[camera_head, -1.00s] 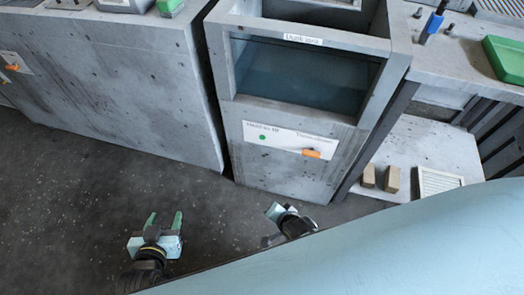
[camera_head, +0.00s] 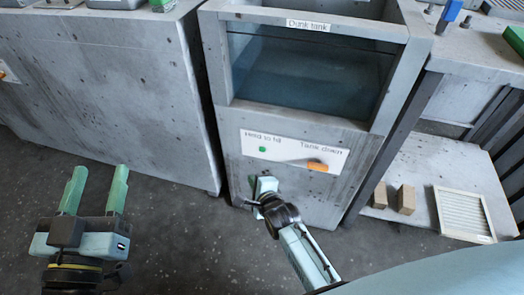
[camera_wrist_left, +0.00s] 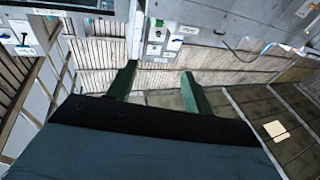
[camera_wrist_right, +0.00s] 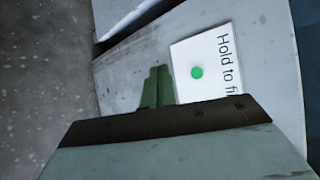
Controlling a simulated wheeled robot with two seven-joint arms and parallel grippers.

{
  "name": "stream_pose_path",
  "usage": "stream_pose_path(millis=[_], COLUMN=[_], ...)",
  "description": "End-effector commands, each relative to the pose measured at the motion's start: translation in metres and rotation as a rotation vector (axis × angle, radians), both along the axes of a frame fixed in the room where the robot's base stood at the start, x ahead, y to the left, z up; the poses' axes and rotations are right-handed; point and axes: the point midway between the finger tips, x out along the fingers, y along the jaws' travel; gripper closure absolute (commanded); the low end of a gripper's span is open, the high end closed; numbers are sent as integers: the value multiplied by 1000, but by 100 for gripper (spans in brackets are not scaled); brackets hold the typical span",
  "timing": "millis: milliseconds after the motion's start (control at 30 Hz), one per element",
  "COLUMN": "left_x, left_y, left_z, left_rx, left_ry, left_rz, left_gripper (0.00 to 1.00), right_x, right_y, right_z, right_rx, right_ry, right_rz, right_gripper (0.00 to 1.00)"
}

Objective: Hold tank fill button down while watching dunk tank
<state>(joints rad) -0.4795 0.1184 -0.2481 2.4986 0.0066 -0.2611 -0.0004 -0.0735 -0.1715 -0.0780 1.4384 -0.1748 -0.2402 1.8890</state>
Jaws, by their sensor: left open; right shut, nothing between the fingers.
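The concrete dunk tank (camera_head: 215,75) stands at centre, with a glass window (camera_head: 305,80) showing dark bluish water; its level is hard to tell. On its front a white label plate (camera_head: 335,160) reads "Hold to fill" and "Tank drain". The round green fill button (camera_head: 262,149) is at the plate's left; it also shows in the right wrist view (camera_wrist_right: 197,72). The orange drain handle (camera_head: 317,167) lies roughly horizontal. My right gripper (camera_head: 264,183) is shut and empty, just below the button, apart from it in its wrist view. My left gripper (camera_head: 99,184) is open and empty, over the floor.
A long concrete counter (camera_head: 120,90) stands left of the tank. A bench with a lower shelf (camera_head: 430,175) is at right, holding two tan blocks (camera_head: 393,198) and a white slatted filter (camera_head: 464,213). Dark floor (camera_head: 180,235) lies open in front.

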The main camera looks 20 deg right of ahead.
Motion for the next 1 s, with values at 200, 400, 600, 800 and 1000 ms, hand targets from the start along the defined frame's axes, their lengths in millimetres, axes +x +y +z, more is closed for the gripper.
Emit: stream_pose_path(millis=[200,400,600,800,1000], left_x=[-3,-14,-26,-32,-34], left_y=[-2,-3,0,2,2], left_z=[13,40,53,60,62], left_rx=[-29,-88,-141,-160,-166], left_ry=[-94,-271,-455,-523,-544], left_rz=[-6,-16,-16,-16,-15], left_gripper=[49,49,49,49,49], right_x=[9,24,48,65,72], right_y=[-6,-17,-33,-44,-49], right_z=[-1,-2,-3,-1,-1], right_rx=[-4,-5,-5,-2,-2], right_ry=[-2,0,-2,1,2], right_rz=[3,1,2,1,1], right_gripper=[100,100,100,100,100])
